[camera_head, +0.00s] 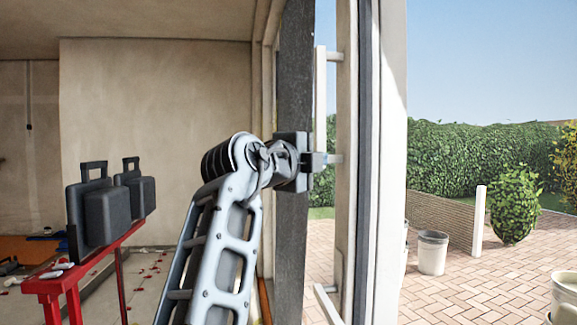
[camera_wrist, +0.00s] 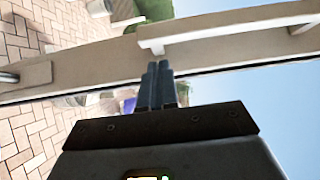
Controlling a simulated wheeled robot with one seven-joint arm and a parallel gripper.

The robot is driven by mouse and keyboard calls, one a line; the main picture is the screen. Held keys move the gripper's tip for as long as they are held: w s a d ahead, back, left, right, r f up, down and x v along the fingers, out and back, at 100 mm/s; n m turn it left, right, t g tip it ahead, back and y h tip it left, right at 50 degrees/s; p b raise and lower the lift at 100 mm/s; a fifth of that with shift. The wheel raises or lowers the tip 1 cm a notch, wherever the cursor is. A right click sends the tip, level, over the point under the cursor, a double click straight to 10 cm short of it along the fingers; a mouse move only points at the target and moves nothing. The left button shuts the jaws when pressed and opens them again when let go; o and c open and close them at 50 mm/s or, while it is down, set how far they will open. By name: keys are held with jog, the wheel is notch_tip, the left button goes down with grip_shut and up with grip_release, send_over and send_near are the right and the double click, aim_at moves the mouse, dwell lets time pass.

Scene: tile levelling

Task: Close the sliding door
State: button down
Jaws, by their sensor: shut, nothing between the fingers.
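The sliding door (camera_head: 347,220) shows as a narrow cream upright stile seen nearly edge-on in the head view. Its long pale vertical handle (camera_head: 321,85) stands off the stile on brackets. The door's stile (camera_wrist: 90,68) crosses the wrist view sideways, with the handle (camera_wrist: 225,22) above it. My gripper (camera_head: 325,159) is beside the stile, near the handle's lower end. In the wrist view my gripper (camera_wrist: 158,68) has its dark fingers together and empty, pointing at the stile close to the handle's end. I cannot tell whether they touch it.
A dark upright post (camera_head: 292,250) stands just left of my gripper. A red stand (camera_head: 88,262) holds two black cases (camera_head: 107,212) at the left. Outside are paving (camera_head: 460,290), a white bucket (camera_head: 432,252) and hedges. A second pale bracket (camera_head: 328,303) sits low by the door.

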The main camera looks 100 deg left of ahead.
jog(key=w+b+v, duration=0.1)
jog(key=b+v, duration=0.1)
jog(key=v, duration=0.8)
jog(key=shift+s+d, duration=0.15)
jog(key=shift+d, duration=0.4)
jog(key=shift+f, duration=0.1)
